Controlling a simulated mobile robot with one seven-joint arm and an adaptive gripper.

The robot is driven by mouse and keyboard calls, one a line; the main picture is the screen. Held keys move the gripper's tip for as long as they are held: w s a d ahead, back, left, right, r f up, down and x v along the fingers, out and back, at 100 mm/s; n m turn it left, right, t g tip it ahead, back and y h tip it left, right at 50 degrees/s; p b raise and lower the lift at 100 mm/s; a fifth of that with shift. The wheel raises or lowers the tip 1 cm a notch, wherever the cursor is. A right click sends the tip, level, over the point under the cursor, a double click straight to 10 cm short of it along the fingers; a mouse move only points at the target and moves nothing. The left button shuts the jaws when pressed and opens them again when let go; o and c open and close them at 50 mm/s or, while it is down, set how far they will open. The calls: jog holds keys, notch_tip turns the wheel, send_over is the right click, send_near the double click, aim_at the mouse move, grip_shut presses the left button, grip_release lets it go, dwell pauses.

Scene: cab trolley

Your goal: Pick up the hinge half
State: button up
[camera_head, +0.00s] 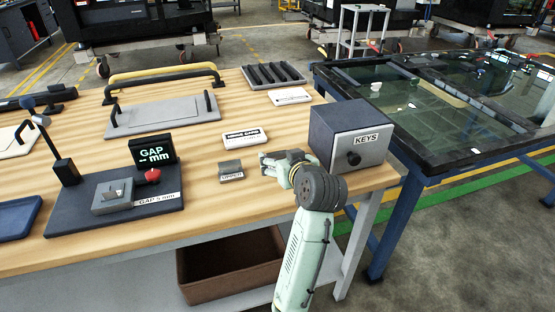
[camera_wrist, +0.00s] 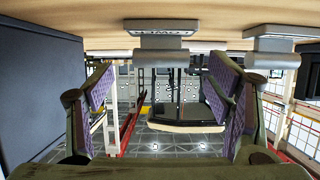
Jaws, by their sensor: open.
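The hinge half, a small grey block (camera_head: 231,167) with a white label at its front edge, lies on the wooden bench top left of my gripper. My gripper (camera_head: 268,161) is low over the bench, open, with its fingers pointing left and a gap between it and the block. In the wrist view, which looks upside down, my open fingers (camera_wrist: 165,85) stand wide apart. A grey labelled block (camera_wrist: 163,42) shows between and beyond them, apart from both; it looks like the hinge half. Nothing is between the fingertips.
A blue-grey KEYS box (camera_head: 350,138) stands close right of my gripper. A white labelled box (camera_head: 244,138) lies behind the block. A gap gauge stand (camera_head: 115,205) is to the left. A brown bin (camera_head: 230,268) sits on the lower shelf. Bare wood surrounds the block.

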aim_at(277, 153)
jog(key=p+x, duration=0.1)
jog(key=x, duration=0.3)
jog(key=shift+w+r, duration=0.1)
jog(key=shift+c, duration=0.4)
jog(key=c, duration=1.4)
jog(key=shift+c, duration=0.2)
jog(key=shift+r, duration=0.15)
notch_tip(277, 153, up, 10)
jog(key=shift+f+b, duration=0.1)
jog(key=shift+b, duration=0.55)
